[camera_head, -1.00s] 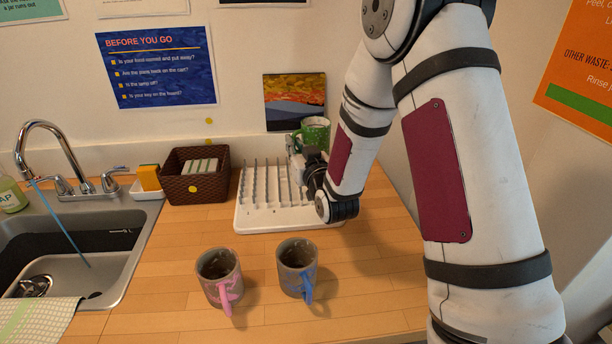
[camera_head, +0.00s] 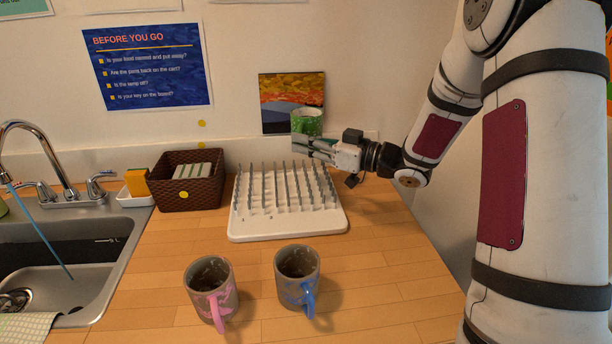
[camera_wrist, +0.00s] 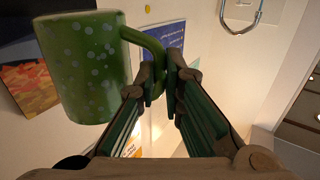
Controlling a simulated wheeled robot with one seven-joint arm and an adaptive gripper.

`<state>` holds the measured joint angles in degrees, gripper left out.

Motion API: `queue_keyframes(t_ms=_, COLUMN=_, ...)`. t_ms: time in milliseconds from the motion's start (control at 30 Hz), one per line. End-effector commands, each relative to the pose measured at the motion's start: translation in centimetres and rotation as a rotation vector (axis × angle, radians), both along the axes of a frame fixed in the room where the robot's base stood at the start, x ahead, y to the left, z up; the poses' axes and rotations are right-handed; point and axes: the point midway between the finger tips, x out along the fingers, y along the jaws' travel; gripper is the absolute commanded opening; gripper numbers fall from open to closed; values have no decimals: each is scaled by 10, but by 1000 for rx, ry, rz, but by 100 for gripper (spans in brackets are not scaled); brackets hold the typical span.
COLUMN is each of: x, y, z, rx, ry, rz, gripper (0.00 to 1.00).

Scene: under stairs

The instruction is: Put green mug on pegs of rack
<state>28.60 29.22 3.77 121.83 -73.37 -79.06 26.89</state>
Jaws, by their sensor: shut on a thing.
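The green mug (camera_head: 307,122) with pale speckles is held in the air above the back right part of the rack, in front of the small picture. In the wrist view the mug (camera_wrist: 84,66) is at the left, and its handle (camera_wrist: 150,50) runs between the fingertips. My gripper (camera_head: 312,146) is shut on that handle; its fingers also show in the wrist view (camera_wrist: 167,80). The white rack (camera_head: 285,226) with rows of upright grey pegs stands on the wooden counter, with no mug on it.
A mug with a pink handle (camera_head: 211,287) and one with a blue handle (camera_head: 296,275) stand in front of the rack. A brown basket (camera_head: 185,195) is left of it. The sink (camera_head: 90,255) is at the far left. Counter right of the rack is clear.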

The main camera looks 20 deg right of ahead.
Motion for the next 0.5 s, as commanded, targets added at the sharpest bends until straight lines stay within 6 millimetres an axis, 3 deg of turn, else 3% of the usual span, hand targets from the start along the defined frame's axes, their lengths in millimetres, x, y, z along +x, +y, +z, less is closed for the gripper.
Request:
queue_keyframes(t_ms=133, x=1, y=1, z=-29, rx=4, ry=2, rz=0, gripper=0)
queue_keyframes(t_ms=500, x=1, y=0, z=-63, rx=1, ry=0, rz=-1, gripper=0)
